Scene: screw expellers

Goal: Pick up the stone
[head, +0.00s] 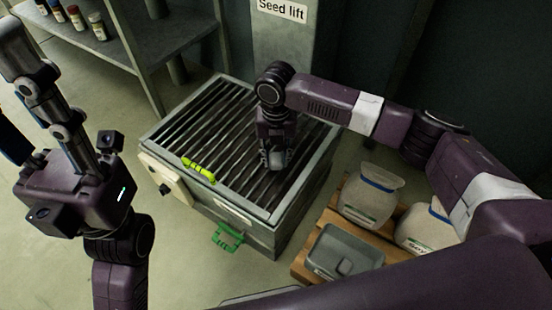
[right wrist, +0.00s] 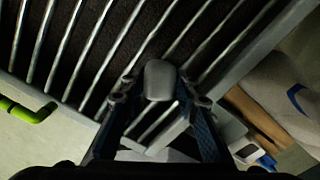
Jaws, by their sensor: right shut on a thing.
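The stone (right wrist: 160,79) is a smooth, rounded grey piece between the fingertips in the right wrist view. My right gripper (right wrist: 158,90) is shut on it, with a finger on either side. In the head view the right gripper (head: 274,157) points down over the barred grate (head: 225,125) of a grey metal box, right of its middle. The stone is mostly hidden by the fingers there, and I cannot tell whether it touches the bars. My left gripper (head: 45,95) is at the far left, away from the grate; its opening cannot be judged.
Right of the box, a pallet (head: 305,262) carries a grey tray (head: 342,252) and white sacks (head: 370,195). A column labelled "Seed lift" (head: 283,45) stands behind.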

